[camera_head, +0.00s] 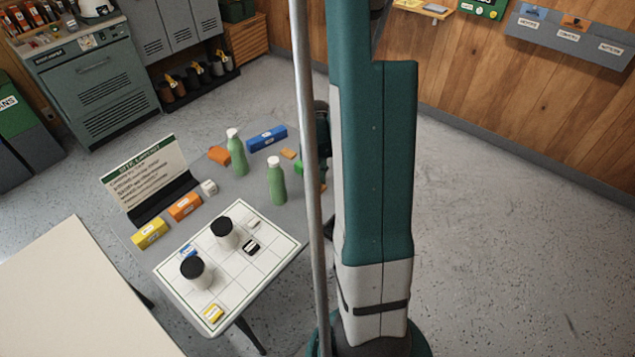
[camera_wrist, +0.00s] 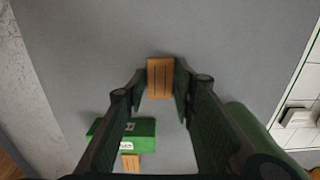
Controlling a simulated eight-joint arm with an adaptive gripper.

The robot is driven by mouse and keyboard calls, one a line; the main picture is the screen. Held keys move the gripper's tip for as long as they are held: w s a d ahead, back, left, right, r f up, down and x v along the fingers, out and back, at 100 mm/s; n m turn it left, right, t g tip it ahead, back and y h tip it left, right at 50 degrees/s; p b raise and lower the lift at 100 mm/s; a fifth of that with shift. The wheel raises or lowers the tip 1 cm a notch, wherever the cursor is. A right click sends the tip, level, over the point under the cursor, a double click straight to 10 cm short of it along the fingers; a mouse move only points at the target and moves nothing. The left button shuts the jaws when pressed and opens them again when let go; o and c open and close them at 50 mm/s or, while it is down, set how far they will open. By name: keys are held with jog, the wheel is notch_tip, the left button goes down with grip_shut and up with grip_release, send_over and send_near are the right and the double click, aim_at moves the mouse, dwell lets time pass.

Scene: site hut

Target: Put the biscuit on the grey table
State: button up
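The biscuit (camera_wrist: 160,79), a small orange-brown block with dark grooves, is between the fingertips of my gripper (camera_wrist: 160,84) in the wrist view. Both fingers appear to press against its sides. The bare surface of the grey table (camera_wrist: 85,50) lies behind it; I cannot tell how far the biscuit is above it. In the head view the grey table (camera_head: 263,200) stands left of my arm, which hides most of my gripper. An orange-brown piece, likely this biscuit, shows beside my arm (camera_head: 323,188).
A green box (camera_wrist: 140,133) and another orange-brown piece (camera_wrist: 130,162) lie near my gripper. A green bottle (camera_head: 277,182) stands close by. A white gridded board (camera_head: 215,285) with two dark-lidded jars, a sign (camera_head: 147,172) and several coloured boxes occupy the table.

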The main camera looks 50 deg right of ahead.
jog(key=shift+o, duration=0.8)
jog(key=shift+r, duration=0.25)
notch_tip(320, 180, up, 12)
jog(key=p, duration=0.3)
jog(key=shift+w, duration=0.1)
dwell(0.9)
